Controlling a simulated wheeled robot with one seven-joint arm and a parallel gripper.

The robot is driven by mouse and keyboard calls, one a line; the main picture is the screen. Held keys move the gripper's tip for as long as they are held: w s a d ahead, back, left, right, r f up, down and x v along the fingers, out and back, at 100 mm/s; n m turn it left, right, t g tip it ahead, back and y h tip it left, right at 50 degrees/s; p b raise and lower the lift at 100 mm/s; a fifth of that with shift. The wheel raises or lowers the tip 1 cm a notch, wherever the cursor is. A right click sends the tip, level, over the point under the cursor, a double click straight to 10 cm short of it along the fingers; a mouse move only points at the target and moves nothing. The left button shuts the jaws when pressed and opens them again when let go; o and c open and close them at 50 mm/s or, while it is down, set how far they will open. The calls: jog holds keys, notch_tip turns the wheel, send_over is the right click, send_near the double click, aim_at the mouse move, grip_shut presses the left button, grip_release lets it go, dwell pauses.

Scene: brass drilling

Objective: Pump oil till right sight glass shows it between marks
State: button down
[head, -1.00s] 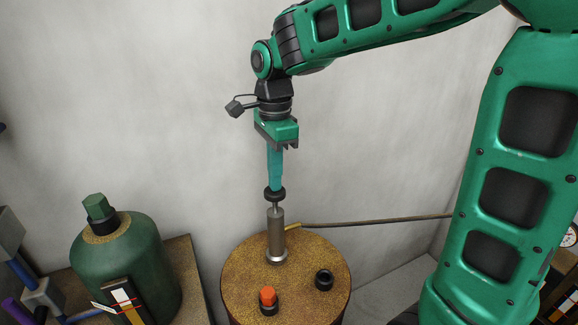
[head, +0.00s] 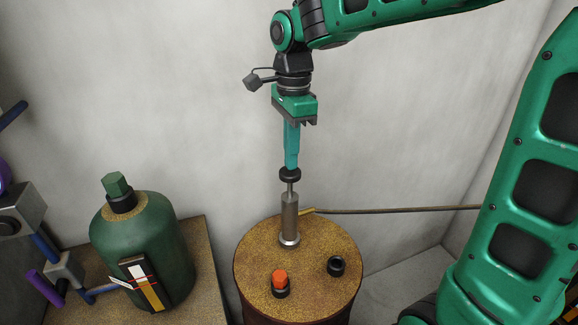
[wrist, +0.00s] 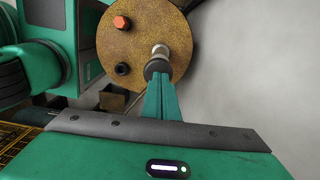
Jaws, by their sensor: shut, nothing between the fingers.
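The hand pump (head: 289,220) stands upright on top of a rusty drum (head: 325,292). Its black knob (head: 290,175) sits on a thin rod above the grey barrel, with a short length of rod showing. My gripper (head: 291,167) points straight down, shut and empty, its teal fingertips at the top of the knob. They look touching, though the exact contact is hard to tell. The wrist view also shows the knob (wrist: 157,68) at the fingertips. The right sight glass is not clearly visible.
The green tank (head: 142,240) stands left of the drum. An orange cap (head: 280,278) and a black ring-shaped fitting (head: 336,265) sit on the drum top. A thin pipe (head: 400,210) runs right from the pump. Blue and purple handles are at far left.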

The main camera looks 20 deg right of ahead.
notch_tip(320, 180, up, 10)
jog(key=shift+w+f, duration=0.2)
jog(key=shift+d, duration=0.1)
dwell(0.5)
jog(key=shift+d, duration=0.1)
